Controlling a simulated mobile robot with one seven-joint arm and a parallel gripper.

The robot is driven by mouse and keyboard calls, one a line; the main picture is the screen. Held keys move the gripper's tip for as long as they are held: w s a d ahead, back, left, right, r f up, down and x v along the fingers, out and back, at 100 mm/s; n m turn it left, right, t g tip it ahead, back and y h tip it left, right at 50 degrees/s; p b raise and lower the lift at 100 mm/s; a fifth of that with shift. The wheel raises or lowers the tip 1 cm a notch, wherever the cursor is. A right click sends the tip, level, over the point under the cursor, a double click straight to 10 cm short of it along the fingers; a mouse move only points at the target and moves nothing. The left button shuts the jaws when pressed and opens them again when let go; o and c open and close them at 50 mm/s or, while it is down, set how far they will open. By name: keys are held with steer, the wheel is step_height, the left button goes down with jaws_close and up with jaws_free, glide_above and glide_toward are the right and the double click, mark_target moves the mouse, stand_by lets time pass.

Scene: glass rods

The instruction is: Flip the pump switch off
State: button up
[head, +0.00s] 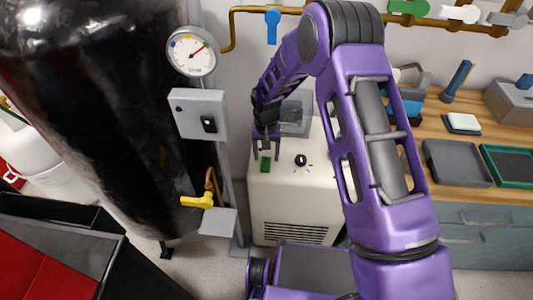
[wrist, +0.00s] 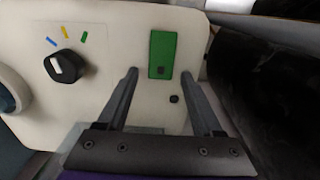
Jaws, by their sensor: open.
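A cream pump unit (head: 297,205) stands on the floor in the middle of the head view. A small green switch (head: 265,165) is set in its upper face, left of a black knob. In the wrist view the green switch (wrist: 161,48) is a green plate with a small dark square near its lower end. My gripper (head: 266,156) is open and empty, close above the switch. In the wrist view its fingertips (wrist: 159,75) lie to either side of the plate's lower end. I cannot tell whether they touch the surface.
The black knob (wrist: 65,67) has coloured marks beside it. A large black tank (head: 95,120) stands left, with a grey switch box (head: 190,112), a pressure gauge (head: 191,51) and a yellow valve handle (head: 198,201) nearby. A wooden bench (head: 440,126) with trays is at right.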

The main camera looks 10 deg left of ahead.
steer(key=shift+c, duration=0.3)
jaws_close()
steer(key=shift+s+t+b, duration=0.1)
steer(key=shift+t+b, duration=0.2)
steer(key=shift+b, duration=0.15)
steer(key=shift+s+a+t+b, duration=0.1)
steer(key=shift+s+t+b, duration=0.15)
steer(key=shift+t+b, duration=0.5)
steer(key=shift+s+r+t, duration=0.15)
steer(key=shift+r+t, duration=0.2)
steer(key=shift+t, duration=0.5)
